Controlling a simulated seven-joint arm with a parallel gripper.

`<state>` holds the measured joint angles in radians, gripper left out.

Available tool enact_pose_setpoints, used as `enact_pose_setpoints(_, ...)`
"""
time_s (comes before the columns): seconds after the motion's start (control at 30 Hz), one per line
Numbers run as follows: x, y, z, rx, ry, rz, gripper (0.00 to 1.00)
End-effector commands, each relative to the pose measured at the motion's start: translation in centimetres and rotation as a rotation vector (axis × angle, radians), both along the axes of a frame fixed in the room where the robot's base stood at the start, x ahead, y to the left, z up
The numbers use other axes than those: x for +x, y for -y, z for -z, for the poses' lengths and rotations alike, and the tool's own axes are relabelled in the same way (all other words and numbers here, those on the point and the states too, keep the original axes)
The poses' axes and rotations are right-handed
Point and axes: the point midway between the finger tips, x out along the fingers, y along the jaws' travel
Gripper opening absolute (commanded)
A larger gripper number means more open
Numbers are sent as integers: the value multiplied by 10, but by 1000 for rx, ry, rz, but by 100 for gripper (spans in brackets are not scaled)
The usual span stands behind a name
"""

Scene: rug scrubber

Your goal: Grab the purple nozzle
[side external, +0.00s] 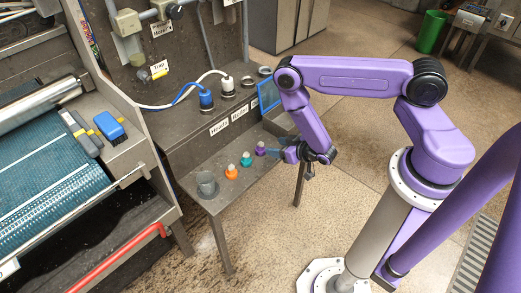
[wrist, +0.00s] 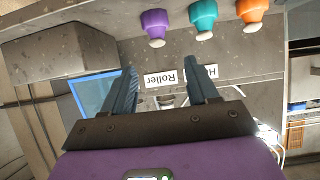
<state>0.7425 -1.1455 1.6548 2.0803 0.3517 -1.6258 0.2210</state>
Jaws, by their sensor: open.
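The purple nozzle (side external: 261,149) stands upright on the narrow grey ledge, at the right end of a row of three. The teal nozzle (side external: 246,159) and orange nozzle (side external: 231,172) stand to its left. My gripper (side external: 271,152) is close to the right side of the purple nozzle, with its fingers pointing left. In the wrist view the open, empty fingers (wrist: 162,77) are spread apart. The purple nozzle (wrist: 155,24) lies beyond the fingertips, near the top middle, and not between them. The teal (wrist: 203,14) and orange (wrist: 251,9) nozzles are to its right.
A grey cup (side external: 206,184) stands at the ledge's left end. Behind is a raised bench with a blue-hosed connector (side external: 206,100), a white-hosed connector (side external: 227,85) and a blue-framed panel (side external: 268,95). The rug machine (side external: 45,165) is at left. Floor in front is clear.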

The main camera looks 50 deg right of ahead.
Motion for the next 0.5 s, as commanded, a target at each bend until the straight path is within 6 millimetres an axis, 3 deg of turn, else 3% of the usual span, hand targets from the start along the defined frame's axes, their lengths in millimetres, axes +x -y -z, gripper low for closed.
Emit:
enact_pose_setpoints(0.13,16,1,9,1,2,3,59)
enact_pose_setpoints(0.5,35,1,23,0,2,2,59)
